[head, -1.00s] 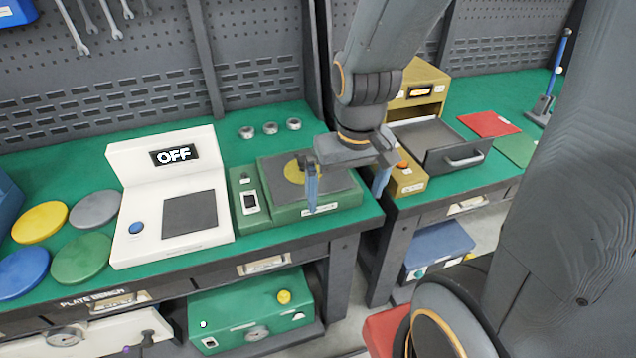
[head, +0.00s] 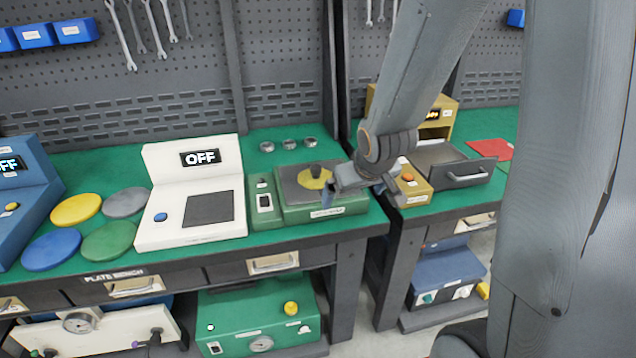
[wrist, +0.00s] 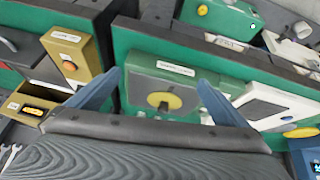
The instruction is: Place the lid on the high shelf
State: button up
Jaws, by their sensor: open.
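The lid, a yellow disc (head: 311,182) with a dark knob, lies on the dark top plate of a green device (head: 352,207) on the bench. In the wrist view the lid (wrist: 174,102) shows between and beyond my fingers, its dark knob facing me. My gripper (head: 347,188) is open with nothing between its blue fingers, just right of the lid and above the device's right side. It also shows in the wrist view (wrist: 158,95), fingers spread wide. I cannot make out which thing is the high shelf.
A white device (head: 190,232) reading OFF stands left of the green one. Several coloured plates (head: 108,240) lie farther left. A brass-coloured box (head: 412,190) and a dark open drawer (head: 455,165) are at right, across a gap between benches. Small metal rings (head: 289,144) lie behind.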

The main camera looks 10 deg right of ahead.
jog(key=w+f+n+t+y+b, duration=0.1)
jog(key=w+f+t+b, duration=0.15)
jog(key=w, duration=0.45)
jog(key=n+t+y+b, duration=0.2)
jog(key=t+y, duration=0.1)
send_near(319, 172)
jog(key=w+f, duration=0.1)
jog(key=w+d+f, duration=0.1)
jog(key=f, duration=0.1)
jog(key=shift+w, duration=0.25)
jog(key=shift+w+a+r+y+b, duration=0.1)
jog(key=shift+w+a+y+b, duration=0.35)
jog(key=shift+y, duration=0.25)
jog(key=shift+w+a+t, duration=0.3)
jog(key=shift+w+t, duration=0.05)
jog(key=shift+w, duration=0.1)
jog(key=x, duration=0.3)
jog(key=p+x, duration=0.1)
jog(key=x, duration=0.2)
jog(key=shift+w+a, duration=0.25)
jog(key=shift+a, duration=0.1)
jog(key=c, duration=1.6)
